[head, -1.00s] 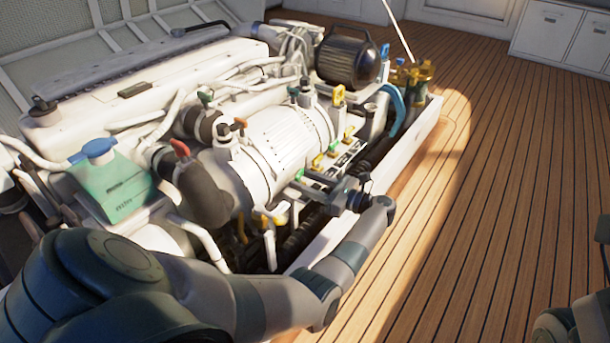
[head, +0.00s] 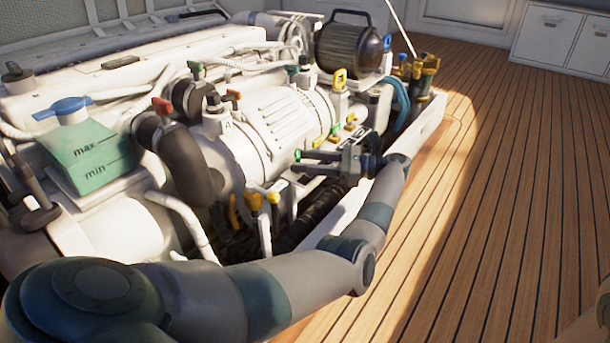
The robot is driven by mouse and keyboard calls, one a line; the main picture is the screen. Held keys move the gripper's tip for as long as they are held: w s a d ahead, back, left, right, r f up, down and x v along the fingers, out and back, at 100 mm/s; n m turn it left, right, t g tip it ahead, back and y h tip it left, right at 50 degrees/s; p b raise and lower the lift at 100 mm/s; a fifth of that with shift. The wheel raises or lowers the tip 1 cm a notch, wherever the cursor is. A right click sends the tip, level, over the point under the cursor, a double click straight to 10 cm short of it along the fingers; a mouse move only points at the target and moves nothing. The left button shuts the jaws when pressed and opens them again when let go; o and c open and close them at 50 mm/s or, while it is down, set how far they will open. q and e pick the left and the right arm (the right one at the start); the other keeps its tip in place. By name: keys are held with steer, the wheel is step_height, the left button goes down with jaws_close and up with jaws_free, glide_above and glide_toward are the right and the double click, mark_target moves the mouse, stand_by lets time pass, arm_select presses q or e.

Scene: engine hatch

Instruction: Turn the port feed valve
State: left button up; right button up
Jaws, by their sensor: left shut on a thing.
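My left gripper (head: 298,161) comes in over the engine's right side, its two fingers pointing left. It is shut at a small green-tipped valve handle (head: 298,154) at the near end of a row on the engine's side. The fingers hide most of this handle. No label that I can read shows which one is the port feed valve. My right gripper is out of view.
A black cylindrical filter (head: 350,48) stands behind. The wooden deck (head: 500,200) on the right is clear.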

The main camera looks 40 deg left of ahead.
arm_select(q)
steer(key=shift+w+a+n+g+h+b, duration=0.1)
steer(key=shift+w+n+g+h+b, duration=0.1)
steer(key=shift+n+g+h+b, duration=0.25)
steer(key=shift+r+g, duration=0.1)
steer(key=shift+g, duration=0.25)
steer(key=o, duration=1)
steer(key=shift+w, duration=0.1)
